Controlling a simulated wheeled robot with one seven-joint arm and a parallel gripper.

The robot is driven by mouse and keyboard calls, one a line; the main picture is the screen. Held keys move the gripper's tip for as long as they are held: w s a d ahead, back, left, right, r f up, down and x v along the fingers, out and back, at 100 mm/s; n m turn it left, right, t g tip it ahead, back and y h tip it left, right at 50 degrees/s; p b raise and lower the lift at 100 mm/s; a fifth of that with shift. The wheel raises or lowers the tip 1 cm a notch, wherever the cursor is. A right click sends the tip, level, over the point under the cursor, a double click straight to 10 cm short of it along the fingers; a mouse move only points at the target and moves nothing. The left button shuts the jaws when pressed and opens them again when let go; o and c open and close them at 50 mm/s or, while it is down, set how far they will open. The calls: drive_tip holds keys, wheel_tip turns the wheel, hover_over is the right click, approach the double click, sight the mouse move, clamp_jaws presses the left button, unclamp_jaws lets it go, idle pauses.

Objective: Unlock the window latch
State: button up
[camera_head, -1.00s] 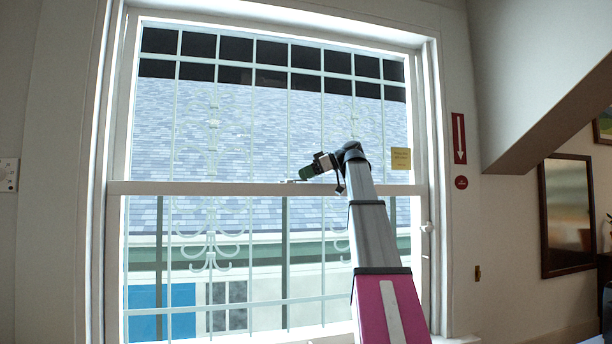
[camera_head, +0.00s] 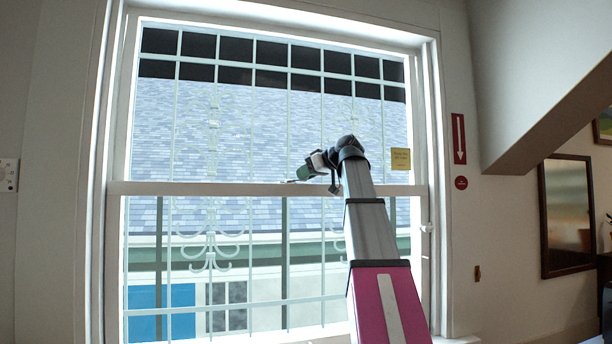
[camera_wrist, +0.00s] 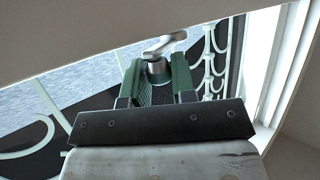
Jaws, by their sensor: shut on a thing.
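The window latch (camera_wrist: 164,44) is a silver lever on a round metal base, in the wrist view beside the white window rail. My gripper (camera_wrist: 158,82) has two green fingers, one on each side of the latch's base, and is shut on it. The lever reaches above and to the right past the fingers. In the head view my gripper (camera_head: 305,173) is at the window's middle rail (camera_head: 230,189). The latch is too small and too hidden there to make out its turn.
White bars (camera_head: 254,130) and scrollwork stand behind the glass. A yellow note (camera_head: 401,159) is on the upper pane, right of my arm. A red arrow sign (camera_head: 459,138) hangs on the wall at right, near the sloping stair underside (camera_head: 550,110).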

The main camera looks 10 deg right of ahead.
drive_tip(key=m+t+h, duration=0.1)
drive_tip(key=h, duration=0.1)
drive_tip(key=s+a+m+t+h, duration=0.1)
drive_tip(key=m, duration=0.1)
drive_tip(key=s+a+m+t+h, duration=0.1)
drive_tip(key=m+h, duration=0.1)
drive_tip(key=shift+s+f+h, duration=0.1)
drive_tip(key=shift+h, duration=0.2)
drive_tip(key=m+h, duration=0.1)
drive_tip(key=a+m+h, duration=0.1)
drive_tip(key=m+h, duration=0.1)
drive_tip(key=a+m+h, duration=0.1)
drive_tip(key=h, duration=0.1)
drive_tip(key=shift+s+m, duration=0.35)
drive_tip(key=shift+m, duration=0.05)
clamp_jaws()
drive_tip(key=shift+a+m+h, duration=0.25)
drive_tip(key=shift+m+h, duration=0.45)
drive_tip(key=shift+h, duration=0.1)
drive_tip(key=shift+a+m+h, duration=0.25)
drive_tip(key=shift+m+h, duration=0.45)
drive_tip(key=shift+h, duration=0.1)
drive_tip(key=shift+s+f, duration=0.1)
drive_tip(key=o, duration=0.9)
unclamp_jaws()
drive_tip(key=shift+r, duration=0.2)
